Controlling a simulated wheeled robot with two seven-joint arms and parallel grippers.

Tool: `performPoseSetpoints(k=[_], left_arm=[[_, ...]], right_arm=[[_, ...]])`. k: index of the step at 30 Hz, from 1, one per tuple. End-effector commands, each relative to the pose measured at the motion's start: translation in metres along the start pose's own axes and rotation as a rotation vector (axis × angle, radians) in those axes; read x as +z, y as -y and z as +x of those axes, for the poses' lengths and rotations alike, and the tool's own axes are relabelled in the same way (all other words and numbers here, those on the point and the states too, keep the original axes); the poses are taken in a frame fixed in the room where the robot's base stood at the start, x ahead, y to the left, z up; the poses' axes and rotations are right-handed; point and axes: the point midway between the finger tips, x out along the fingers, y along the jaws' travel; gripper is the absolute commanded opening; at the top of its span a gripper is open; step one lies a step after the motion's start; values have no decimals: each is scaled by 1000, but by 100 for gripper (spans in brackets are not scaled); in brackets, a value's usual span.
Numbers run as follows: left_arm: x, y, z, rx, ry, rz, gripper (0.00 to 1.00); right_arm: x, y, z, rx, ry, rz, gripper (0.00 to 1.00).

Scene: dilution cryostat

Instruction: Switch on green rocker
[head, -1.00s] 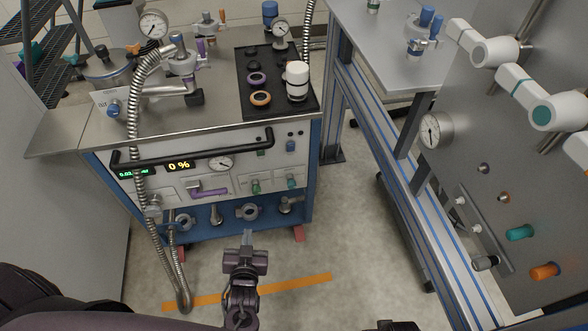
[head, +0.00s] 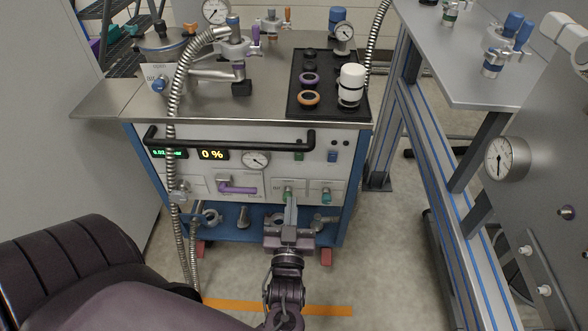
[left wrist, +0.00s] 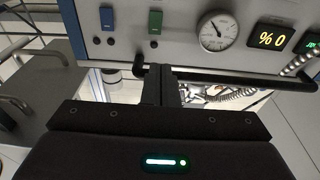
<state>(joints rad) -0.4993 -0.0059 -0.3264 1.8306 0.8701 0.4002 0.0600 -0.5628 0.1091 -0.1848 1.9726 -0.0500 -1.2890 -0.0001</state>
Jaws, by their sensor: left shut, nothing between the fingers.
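The green rocker (head: 299,156) sits on the front panel of the cart, just under the right end of the black handle bar. It also shows in the left wrist view (left wrist: 155,21), beside a blue rocker (left wrist: 107,18). In the head view the blue rocker (head: 332,156) is to its right. My left gripper (head: 291,203) is shut and empty, below the green rocker and in front of the lower panel. Its fingers also show in the left wrist view (left wrist: 166,84), apart from the rocker. My right gripper is out of view.
The black handle bar (head: 230,143) runs across the panel top. A gauge (head: 256,160), a purple lever (head: 236,188) and small green knobs (head: 326,196) share the panel. A metal hose (head: 174,130) hangs at left. A metal frame (head: 440,160) stands at right.

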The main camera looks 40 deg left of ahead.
Motion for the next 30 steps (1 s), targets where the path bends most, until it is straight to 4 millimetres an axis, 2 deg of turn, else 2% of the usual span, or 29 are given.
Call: performPoseSetpoints(k=[5,12,18,24,30], left_arm=[[-1,0,30,1,-6,-1,0],[-1,0,83,1,-5,1,0],[0,0,116,0,-2,1,0],[0,0,131,2,0,0,0],[0,0,133,2,1,0,0]], right_arm=[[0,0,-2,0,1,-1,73],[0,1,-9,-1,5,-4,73],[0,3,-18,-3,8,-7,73],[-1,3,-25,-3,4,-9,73],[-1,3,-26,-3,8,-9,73]])
